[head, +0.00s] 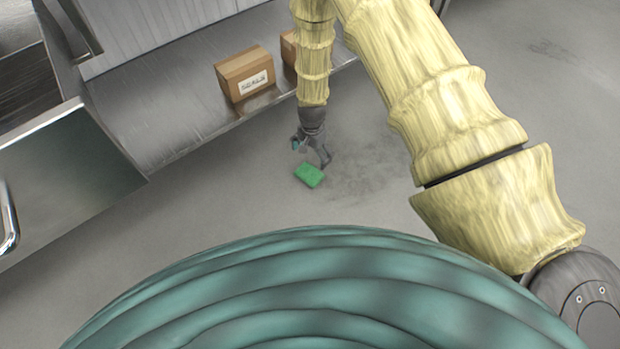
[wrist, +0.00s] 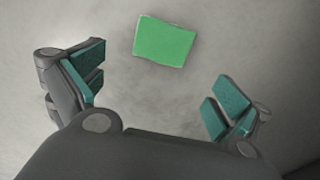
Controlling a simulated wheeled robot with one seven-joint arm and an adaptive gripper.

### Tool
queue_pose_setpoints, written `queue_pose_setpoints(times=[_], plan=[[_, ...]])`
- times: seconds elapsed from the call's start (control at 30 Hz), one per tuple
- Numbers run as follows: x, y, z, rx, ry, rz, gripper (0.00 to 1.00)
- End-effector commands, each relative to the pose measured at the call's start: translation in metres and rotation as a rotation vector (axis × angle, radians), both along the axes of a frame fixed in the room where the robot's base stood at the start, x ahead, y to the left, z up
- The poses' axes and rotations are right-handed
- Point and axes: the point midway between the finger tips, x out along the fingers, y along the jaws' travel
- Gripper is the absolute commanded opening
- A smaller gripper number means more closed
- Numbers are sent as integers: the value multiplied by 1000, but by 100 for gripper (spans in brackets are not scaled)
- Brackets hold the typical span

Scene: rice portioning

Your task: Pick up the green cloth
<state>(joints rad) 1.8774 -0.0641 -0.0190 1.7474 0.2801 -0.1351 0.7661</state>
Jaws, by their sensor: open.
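The green cloth (head: 309,175) lies on the grey floor in the head view, a small flat rectangle. In the wrist view the green cloth (wrist: 165,42) shows at the top middle, beyond and between the spread fingers. My gripper (head: 311,150) points down at the floor just above and behind the cloth in the head view. In the wrist view my gripper (wrist: 160,92) is open, with its teal pads wide apart and nothing between them. I cannot tell the exact height of the fingertips above the floor.
A cardboard box (head: 245,75) with a label stands on a low metal shelf (head: 165,130). A second box (head: 288,48) is partly hidden behind my arm. A metal cabinet (head: 65,185) stands at the left. The floor (head: 370,200) around the cloth is clear.

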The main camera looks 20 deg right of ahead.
Motion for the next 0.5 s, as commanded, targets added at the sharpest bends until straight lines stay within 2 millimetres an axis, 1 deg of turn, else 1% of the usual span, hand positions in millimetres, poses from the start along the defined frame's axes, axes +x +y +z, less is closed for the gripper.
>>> queue_pose_setpoints(times=[0.17,0.4,0.5], plan=[[0,0,-16,1,1,-2,100],[0,1,-50,1,1,-2,100],[1,1,-55,1,-1,-2,100]])
